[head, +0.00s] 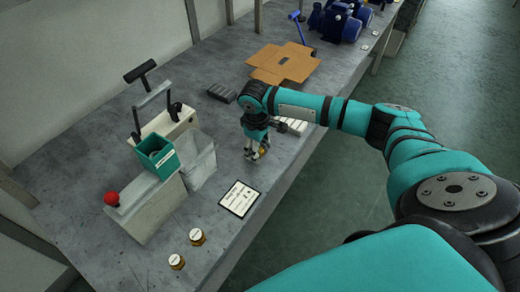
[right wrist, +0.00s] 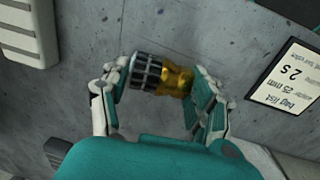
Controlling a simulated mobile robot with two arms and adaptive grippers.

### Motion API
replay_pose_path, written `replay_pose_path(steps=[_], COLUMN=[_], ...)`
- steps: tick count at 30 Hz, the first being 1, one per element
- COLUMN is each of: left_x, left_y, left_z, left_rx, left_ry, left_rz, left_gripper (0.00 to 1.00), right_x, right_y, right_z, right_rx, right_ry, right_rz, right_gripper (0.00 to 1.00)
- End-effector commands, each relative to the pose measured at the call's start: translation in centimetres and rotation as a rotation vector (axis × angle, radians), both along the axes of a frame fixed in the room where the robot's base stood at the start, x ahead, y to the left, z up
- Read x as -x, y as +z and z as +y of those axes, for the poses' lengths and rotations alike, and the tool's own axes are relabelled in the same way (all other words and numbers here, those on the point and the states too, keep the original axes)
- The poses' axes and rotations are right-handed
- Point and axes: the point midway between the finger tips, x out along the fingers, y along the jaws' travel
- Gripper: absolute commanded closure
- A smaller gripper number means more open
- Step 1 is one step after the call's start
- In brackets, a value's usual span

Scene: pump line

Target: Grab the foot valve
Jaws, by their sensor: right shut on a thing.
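The foot valve (right wrist: 177,80) has a brass body and a dark slotted strainer end. In the right wrist view it lies crosswise between the two fingers of my right gripper (right wrist: 160,78), which is shut on it. In the head view my right gripper (head: 254,153) points down at the grey bench, right of the grey bin, and mostly hides the valve. I cannot tell whether the valve still touches the bench. My left gripper is not in view.
A printed card (head: 239,198) lies near the bench's front edge. A green bin (head: 160,153), a grey bin (head: 199,161) and a red-knobbed device (head: 145,208) are left. Flat cardboard (head: 283,64) and blue pumps (head: 340,22) lie farther back.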

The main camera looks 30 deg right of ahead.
Motion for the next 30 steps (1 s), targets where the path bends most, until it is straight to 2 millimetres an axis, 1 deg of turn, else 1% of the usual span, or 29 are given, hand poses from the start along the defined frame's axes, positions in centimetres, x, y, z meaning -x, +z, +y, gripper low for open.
replay_pose_path(steps=[1, 3, 11, 14, 17, 23, 24, 26, 30], left_x=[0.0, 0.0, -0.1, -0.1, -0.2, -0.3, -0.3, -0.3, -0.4], left_y=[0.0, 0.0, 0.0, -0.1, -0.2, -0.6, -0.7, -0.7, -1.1], left_z=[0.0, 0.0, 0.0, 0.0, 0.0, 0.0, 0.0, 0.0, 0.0], left_rx=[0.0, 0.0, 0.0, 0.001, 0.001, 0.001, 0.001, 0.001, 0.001], left_ry=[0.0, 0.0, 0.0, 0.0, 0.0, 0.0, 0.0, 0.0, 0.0], left_rz=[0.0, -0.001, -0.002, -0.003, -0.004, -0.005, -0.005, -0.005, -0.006], left_gripper=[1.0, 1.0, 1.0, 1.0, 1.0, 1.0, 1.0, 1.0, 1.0], right_x=[0.0, 0.0, -0.1, -0.1, -0.1, 0.0, 0.9, 2.0, 5.2], right_y=[0.0, 0.1, 0.2, 0.5, 1.3, 3.8, 3.6, 3.6, 4.0], right_z=[0.0, 0.0, 0.0, 0.0, 0.0, 0.0, 0.5, 1.2, 2.9], right_rx=[0.0, 0.0, 0.0, 0.0, -0.002, -0.001, -0.002, -0.002, -0.001], right_ry=[0.0, 0.0, -0.001, -0.001, 0.0, -0.001, 0.004, 0.006, 0.007], right_rz=[-0.001, -0.001, -0.002, -0.002, -0.004, -0.003, 0.001, 0.001, 0.0], right_gripper=[0.66, 0.76, 0.76, 0.76, 0.76, 0.76, 0.76, 0.76, 0.76])
